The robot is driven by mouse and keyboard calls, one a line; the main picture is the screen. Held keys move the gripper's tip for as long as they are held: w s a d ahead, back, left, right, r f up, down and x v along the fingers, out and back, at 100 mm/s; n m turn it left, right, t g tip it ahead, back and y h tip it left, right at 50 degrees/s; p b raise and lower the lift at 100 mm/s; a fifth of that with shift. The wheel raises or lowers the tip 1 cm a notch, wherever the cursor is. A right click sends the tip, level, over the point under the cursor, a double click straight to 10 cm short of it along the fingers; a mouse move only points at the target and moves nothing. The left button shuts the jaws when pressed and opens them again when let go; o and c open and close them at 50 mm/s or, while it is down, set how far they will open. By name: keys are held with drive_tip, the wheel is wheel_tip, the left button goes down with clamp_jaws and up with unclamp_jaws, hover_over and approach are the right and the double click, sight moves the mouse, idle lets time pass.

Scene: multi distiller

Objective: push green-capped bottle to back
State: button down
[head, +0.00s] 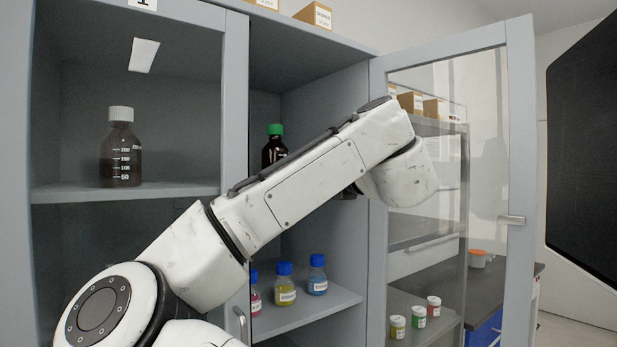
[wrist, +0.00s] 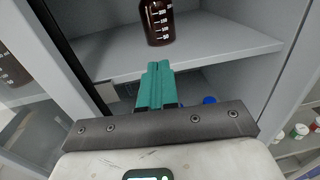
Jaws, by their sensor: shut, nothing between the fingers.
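The green-capped bottle (head: 273,146) is dark brown and stands upright in the open right-hand section of the cabinet, partly hidden by my arm in the head view. In the wrist view the lower part of a brown bottle (wrist: 158,22) with white volume marks stands on the shelf (wrist: 220,50); its cap is out of frame. My gripper (wrist: 157,66) has teal fingers, shut with nothing between them. The fingertips show just below the bottle in the picture, near the shelf's front edge, and look apart from it. The fingers are hidden in the head view.
A white-capped brown bottle (head: 121,148) stands on the left section's shelf. Several blue-capped bottles (head: 285,284) stand on the lower shelf. The glass door (head: 520,130) is open to the right. The shelf around the green-capped bottle looks clear in the wrist view.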

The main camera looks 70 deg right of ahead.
drive_tip(key=s+a+r+n+t+h+b, duration=0.1)
drive_tip(key=s+r+n+h+b, duration=0.2)
drive_tip(key=r, duration=0.4)
drive_tip(key=s+a+r+n+t+h+b, duration=0.1)
drive_tip(key=s+r+n+b, duration=0.25)
drive_tip(key=s+r, duration=0.25)
drive_tip(key=n+g+y+b, duration=0.2)
drive_tip(key=n+y+b, duration=0.25)
drive_tip(key=n, duration=0.65)
approach(275, 153)
drive_tip(key=shift+h, duration=0.35)
drive_tip(key=w+d, duration=0.1)
drive_tip(key=w+d+f+p, duration=0.1)
drive_tip(key=w+d, duration=0.1)
drive_tip(key=w+d+f+p, duration=0.1)
drive_tip(key=shift+w+d+f, duration=0.15)
drive_tip(key=shift+w+d, duration=0.15)
drive_tip(key=shift+w, duration=0.05)
